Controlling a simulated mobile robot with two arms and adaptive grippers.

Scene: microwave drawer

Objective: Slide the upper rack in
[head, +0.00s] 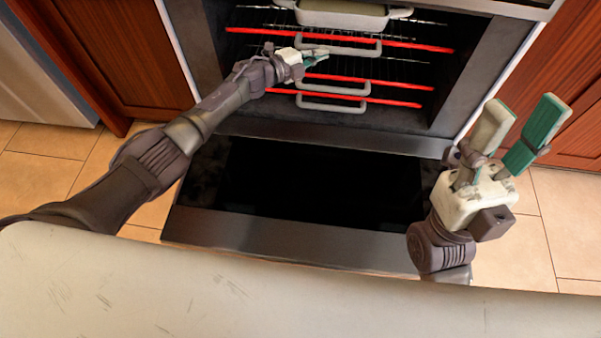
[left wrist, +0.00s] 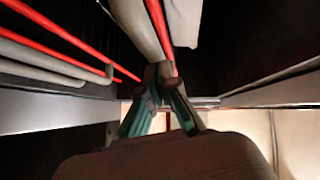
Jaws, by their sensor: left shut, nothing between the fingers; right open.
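The open oven holds several wire racks with red front bars and grey loop handles. The upper rack (head: 400,43) shows a red bar and a grey handle (head: 360,51) below it. My left gripper (head: 318,54) is shut and empty at the left part of that handle; I cannot tell whether it touches. In the left wrist view, its closed fingertips (left wrist: 160,72) are close to a grey bar and a red bar. My right gripper (head: 522,122) is open and empty, right of the oven opening.
A white dish (head: 345,17) stands at the top of the oven opening. Lower grey handles (head: 345,108) lie below my left gripper. The dark oven door (head: 300,228) is folded down in front. Wooden cabinets (head: 125,55) flank the oven. A pale surface (head: 250,305) fills the foreground.

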